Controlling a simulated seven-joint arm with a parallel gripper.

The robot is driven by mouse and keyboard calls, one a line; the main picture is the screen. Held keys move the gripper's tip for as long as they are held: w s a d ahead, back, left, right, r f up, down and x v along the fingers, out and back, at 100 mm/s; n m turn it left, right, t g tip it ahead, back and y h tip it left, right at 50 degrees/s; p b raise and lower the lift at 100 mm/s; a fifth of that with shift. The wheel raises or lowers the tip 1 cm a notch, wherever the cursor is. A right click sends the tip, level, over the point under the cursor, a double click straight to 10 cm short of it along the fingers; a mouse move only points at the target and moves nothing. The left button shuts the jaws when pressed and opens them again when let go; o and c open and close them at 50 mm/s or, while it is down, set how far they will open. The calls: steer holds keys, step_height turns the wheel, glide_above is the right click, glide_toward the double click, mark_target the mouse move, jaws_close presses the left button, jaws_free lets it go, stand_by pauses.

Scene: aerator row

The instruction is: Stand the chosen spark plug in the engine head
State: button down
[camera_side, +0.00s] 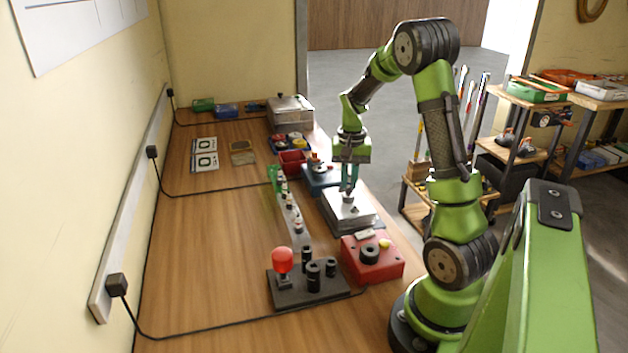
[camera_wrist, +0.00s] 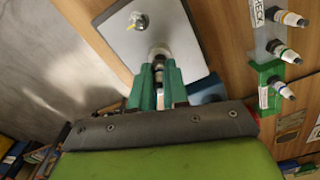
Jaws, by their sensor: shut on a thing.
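My gripper (camera_side: 349,188) points down over a silver-grey block on a dark base (camera_side: 342,212), which looks like the engine head. In the wrist view, the green fingers of my gripper (camera_wrist: 158,72) are shut on a spark plug (camera_wrist: 159,54), with a pale and dark end showing between them. The block's plate (camera_wrist: 183,35) lies behind the plug, with a small fitting (camera_wrist: 137,20) on it. Whether the plug touches the plate or sits in a hole is hidden by the fingers. Several other plugs (camera_wrist: 284,52) stand in a row on a strip beside the block.
The grey strip (camera_side: 304,240) with a green end (camera_side: 274,178) runs left of the block. A red box (camera_side: 385,268) and a dark stand with a red knob (camera_side: 282,262) are nearer. A blue box and red bin (camera_side: 292,163) stand behind.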

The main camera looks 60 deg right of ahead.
steer(key=c, duration=1)
jaws_free()
steer(key=shift+c, duration=0.2)
